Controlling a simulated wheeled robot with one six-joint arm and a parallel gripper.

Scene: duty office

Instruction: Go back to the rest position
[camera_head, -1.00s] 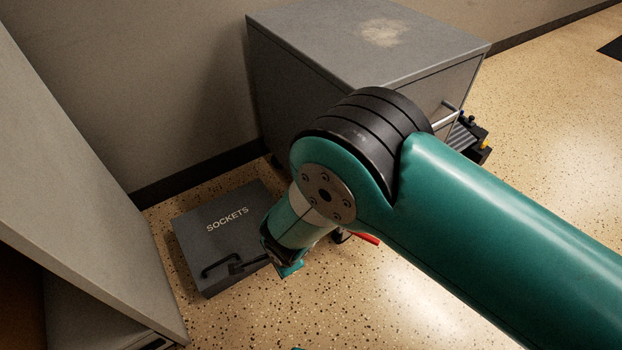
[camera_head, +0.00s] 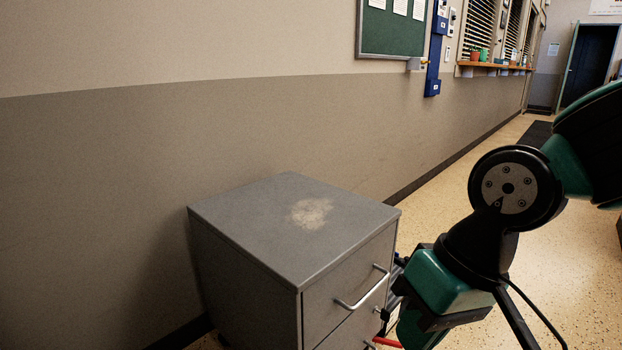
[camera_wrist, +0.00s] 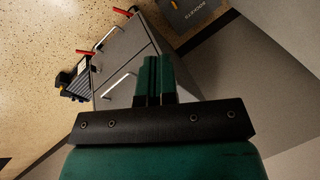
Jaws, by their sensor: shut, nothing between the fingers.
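My gripper shows in the wrist view (camera_wrist: 154,62), with its two teal fingers together and nothing between them. It is over the floor in front of the grey drawer cabinet (camera_wrist: 128,62). In the head view my arm is folded at the right, with the wrist beside the cabinet's front. My fingertips cannot be made out there. The grey cabinet (camera_head: 265,225) stands against the wall, its top bare with a pale worn patch.
The dark SOCKETS case (camera_wrist: 190,12) lies on the floor in the wrist view. Red handles (camera_wrist: 122,12) and a dark stepped item (camera_wrist: 76,82) are near the cabinet. A green notice board (camera_head: 392,30) hangs on the wall. Speckled floor is open at the right.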

